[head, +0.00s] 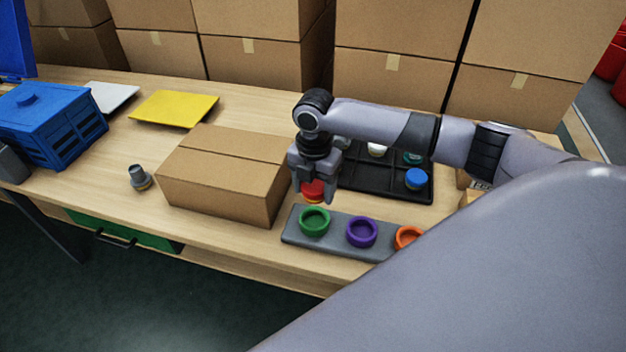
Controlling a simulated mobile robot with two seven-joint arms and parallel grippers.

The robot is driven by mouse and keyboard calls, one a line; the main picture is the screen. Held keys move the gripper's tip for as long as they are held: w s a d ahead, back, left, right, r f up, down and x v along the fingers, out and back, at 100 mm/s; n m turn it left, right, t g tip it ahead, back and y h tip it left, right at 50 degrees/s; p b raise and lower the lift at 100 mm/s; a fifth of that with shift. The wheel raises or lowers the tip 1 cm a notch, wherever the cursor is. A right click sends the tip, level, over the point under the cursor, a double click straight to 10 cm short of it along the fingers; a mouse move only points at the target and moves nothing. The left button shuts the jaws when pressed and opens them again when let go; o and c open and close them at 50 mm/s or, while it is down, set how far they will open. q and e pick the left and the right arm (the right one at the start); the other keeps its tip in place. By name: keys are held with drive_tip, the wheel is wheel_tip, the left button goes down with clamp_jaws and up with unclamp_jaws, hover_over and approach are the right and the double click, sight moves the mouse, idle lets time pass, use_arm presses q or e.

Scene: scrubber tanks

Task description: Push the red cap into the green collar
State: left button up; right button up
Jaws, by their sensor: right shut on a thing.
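The red cap (313,188) is held between the fingers of my right gripper (313,194), which points down and is shut on it. The fingers hide part of the cap. The green collar (314,222) is the left ring on a grey bar (338,240) near the table's front edge. The cap shows just above and behind the green collar in the head view, apart from it. A purple collar (362,233) and an orange collar (408,238) sit to the right on the same bar. My left gripper is not in view.
A cardboard box (225,182) stands close left of my right gripper. A black tray (385,186) with a blue cap (416,179) and other caps lies behind the bar. A grey fitting (139,177), yellow plate (174,109) and blue crate (50,122) are further left.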

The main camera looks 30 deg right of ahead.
drive_tip(key=shift+f+b, duration=2.45)
drive_tip(key=shift+b, duration=0.45)
drive_tip(key=shift+f, duration=0.6)
drive_tip(key=shift+f+p, duration=0.15)
drive_tip(key=shift+p, duration=0.35)
drive_tip(key=shift+f, duration=0.95)
drive_tip(key=shift+f+p, duration=0.2)
drive_tip(key=shift+p, duration=0.2)
